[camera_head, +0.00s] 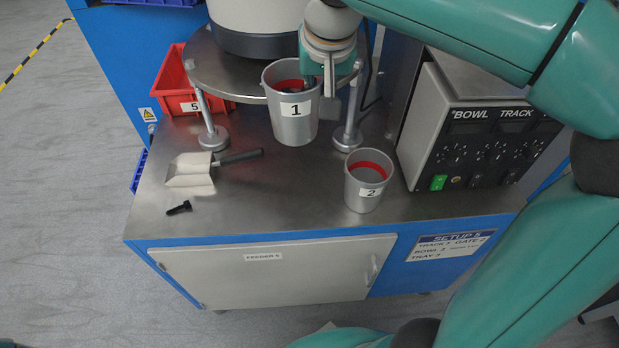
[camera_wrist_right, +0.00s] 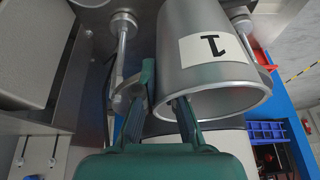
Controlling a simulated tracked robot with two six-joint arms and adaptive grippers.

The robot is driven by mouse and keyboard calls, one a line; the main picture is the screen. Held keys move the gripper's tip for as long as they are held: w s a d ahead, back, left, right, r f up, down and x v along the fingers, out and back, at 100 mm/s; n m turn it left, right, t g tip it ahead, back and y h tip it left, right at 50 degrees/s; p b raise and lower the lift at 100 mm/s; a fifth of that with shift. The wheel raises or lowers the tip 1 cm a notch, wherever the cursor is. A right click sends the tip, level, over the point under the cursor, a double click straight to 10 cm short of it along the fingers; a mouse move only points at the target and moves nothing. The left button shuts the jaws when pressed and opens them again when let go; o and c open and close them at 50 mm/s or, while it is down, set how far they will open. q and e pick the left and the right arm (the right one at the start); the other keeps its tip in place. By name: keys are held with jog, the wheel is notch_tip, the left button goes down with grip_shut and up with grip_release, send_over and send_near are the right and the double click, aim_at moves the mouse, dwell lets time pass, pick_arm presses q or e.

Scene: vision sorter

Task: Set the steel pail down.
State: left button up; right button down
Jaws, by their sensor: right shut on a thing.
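A steel pail labelled 1 (camera_head: 291,125) is upright near the bench's middle, in front of the feeder. It also shows in the right wrist view (camera_wrist_right: 205,75). My right gripper (camera_head: 319,88) is shut on its right rim, one finger inside and one outside. The pail looks raised above the bench, but the gap under its base is not clear. A second, similar steel pail labelled 2 (camera_head: 362,198), with a red band inside, stands on the bench to the right and nearer. My left gripper is not in view.
The steel bench top (camera_head: 270,205) has free room at front centre. A scoop (camera_head: 192,172) and a black bolt (camera_head: 179,208) lie at left. A red bin (camera_head: 173,82) is behind left. The control box (camera_head: 470,140) stands right. Round feet (camera_head: 213,139) support the feeder.

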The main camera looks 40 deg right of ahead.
notch_tip(320, 180, down, 19)
jog(key=b, duration=0.4)
jog(key=shift+b, duration=0.35)
jog(key=c, duration=1.7)
grip_release()
jog(key=shift+a+f, duration=0.1)
jog(key=shift+f, duration=0.1)
jog(key=o, duration=0.4)
jog(key=shift+o, duration=0.2)
jog(key=shift+r, duration=0.2)
jog(key=p+v, duration=0.2)
jog(key=v, duration=1)
jog(key=shift+p, duration=0.3)
